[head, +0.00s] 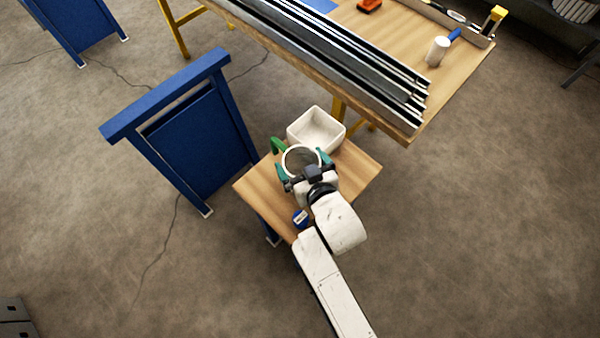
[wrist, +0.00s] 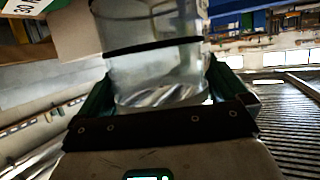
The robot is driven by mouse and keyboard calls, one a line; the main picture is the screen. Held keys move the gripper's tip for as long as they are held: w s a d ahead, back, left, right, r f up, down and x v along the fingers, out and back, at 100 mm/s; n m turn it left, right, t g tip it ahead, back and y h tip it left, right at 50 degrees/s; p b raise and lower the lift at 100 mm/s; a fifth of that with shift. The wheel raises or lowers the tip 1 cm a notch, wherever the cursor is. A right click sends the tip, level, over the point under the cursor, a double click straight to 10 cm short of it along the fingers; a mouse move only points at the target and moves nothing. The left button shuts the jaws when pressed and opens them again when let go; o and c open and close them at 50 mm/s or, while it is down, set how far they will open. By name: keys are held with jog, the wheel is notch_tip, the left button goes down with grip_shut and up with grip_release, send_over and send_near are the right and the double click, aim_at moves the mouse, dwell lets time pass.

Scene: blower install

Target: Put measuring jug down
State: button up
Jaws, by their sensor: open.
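The measuring jug (head: 301,147) shows from above in the head view as a round, pale-rimmed vessel over the small wooden table (head: 257,185). In the wrist view the jug (wrist: 157,72) is a clear cylinder with a dark band. My gripper (head: 302,164) is open, its teal fingers on either side of the jug. The fingers also flank it in the wrist view (wrist: 160,92). A green curved piece (head: 277,146) sits at the jug's left; I cannot tell if it is the handle. The jug's base is hidden in the head view, so contact with the tabletop cannot be told.
A white square bowl (head: 327,143) stands just behind the jug. A small blue and white item (head: 300,217) lies near the table's front edge. A blue trestle (head: 195,140) stands left. A workbench (head: 455,88) with metal profiles (head: 345,62) is behind. The tabletop's right part is clear.

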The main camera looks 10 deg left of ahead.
jog(key=shift+w+a+f, duration=0.1)
jog(key=shift+w, duration=0.15)
jog(key=shift+c, duration=0.2)
jog(key=c, duration=1.3)
